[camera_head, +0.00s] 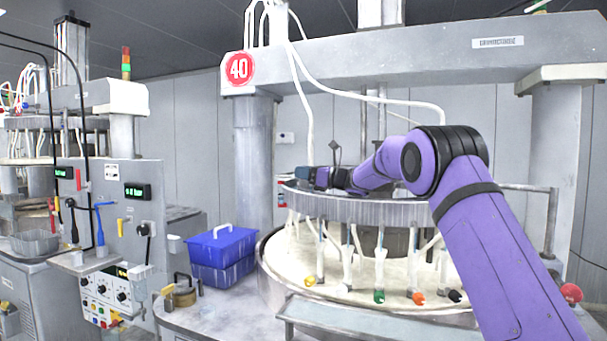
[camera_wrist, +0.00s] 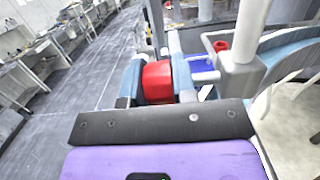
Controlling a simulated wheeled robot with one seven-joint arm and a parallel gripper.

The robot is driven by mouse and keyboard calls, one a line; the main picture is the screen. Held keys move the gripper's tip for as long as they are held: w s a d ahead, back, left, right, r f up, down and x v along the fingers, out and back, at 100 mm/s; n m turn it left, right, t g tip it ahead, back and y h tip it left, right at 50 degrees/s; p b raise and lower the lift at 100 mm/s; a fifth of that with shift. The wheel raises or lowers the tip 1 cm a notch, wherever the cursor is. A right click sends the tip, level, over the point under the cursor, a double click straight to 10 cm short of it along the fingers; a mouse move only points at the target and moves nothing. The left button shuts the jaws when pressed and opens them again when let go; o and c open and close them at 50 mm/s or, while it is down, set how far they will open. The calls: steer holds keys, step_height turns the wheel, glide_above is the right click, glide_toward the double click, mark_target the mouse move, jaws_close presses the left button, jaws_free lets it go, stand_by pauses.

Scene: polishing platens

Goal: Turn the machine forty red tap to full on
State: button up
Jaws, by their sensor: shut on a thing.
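Machine forty carries a round red sign marked 40 (camera_head: 238,69) on its grey beam. In the wrist view my gripper (camera_wrist: 158,80) is shut on a red tap (camera_wrist: 157,83), with a blue-grey finger on each side of it. How far the tap is turned I cannot tell. A smaller red part (camera_wrist: 221,46) sits beside a white pipe to the right of the fingers. In the head view my gripper (camera_head: 318,178) is at the left rim of the upper platen (camera_head: 360,212); the held tap is hidden there.
A blue box (camera_head: 222,250) stands on the bench to the left. White hoses hang above the platen. In the wrist view, open floor (camera_wrist: 75,115) lies left.

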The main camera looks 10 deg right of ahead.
steer(key=o, duration=0.9)
steer(key=shift+v, duration=3.8)
